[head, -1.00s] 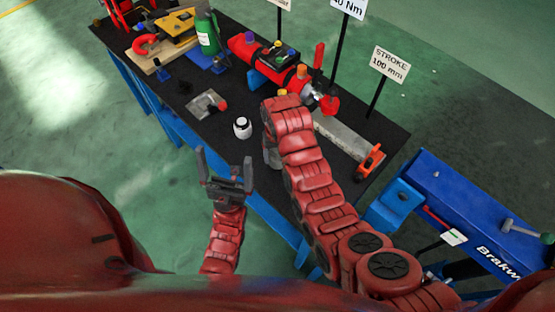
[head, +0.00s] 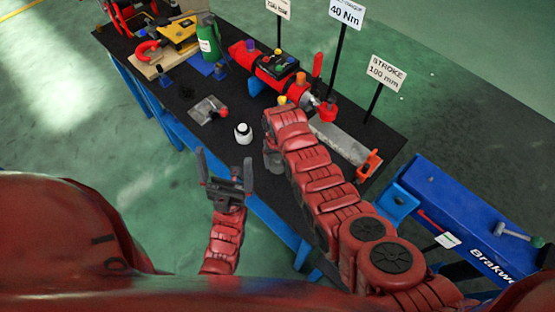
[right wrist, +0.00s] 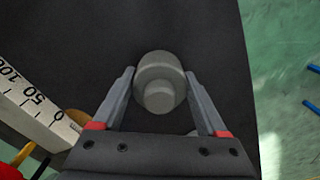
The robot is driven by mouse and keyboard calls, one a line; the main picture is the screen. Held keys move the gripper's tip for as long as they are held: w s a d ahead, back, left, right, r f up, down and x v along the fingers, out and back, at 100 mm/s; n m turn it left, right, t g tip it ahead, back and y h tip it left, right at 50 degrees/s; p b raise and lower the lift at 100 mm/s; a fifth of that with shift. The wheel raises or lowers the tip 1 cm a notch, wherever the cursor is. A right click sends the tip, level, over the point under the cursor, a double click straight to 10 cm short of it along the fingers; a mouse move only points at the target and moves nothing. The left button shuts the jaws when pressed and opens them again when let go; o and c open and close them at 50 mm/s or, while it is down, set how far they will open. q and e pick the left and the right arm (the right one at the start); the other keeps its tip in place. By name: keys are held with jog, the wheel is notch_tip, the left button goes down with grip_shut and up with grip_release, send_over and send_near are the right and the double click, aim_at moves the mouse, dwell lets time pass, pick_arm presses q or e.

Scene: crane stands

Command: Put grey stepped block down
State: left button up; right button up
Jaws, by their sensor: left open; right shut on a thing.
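The grey stepped block (right wrist: 158,80) is a round grey piece with a narrower step, seen in the right wrist view between the fingers of my right gripper (right wrist: 159,74). The right gripper is shut on it, over the dark table top (right wrist: 200,30). I cannot tell whether the block touches the table. In the head view the right gripper (head: 272,156) is mostly hidden by my right arm near the table's front edge, and the block cannot be made out. My left gripper (head: 225,165) is open and empty, in front of the table edge.
A white round item (head: 243,134) and a grey plate with a red knob (head: 208,109) lie left of the right gripper. A grey ruler bar (head: 338,138) with an orange end piece (head: 368,165) lies to the right. Dark table around the block is clear.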

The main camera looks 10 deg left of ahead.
jog(key=shift+f, duration=0.1)
jog(key=o, duration=1.3)
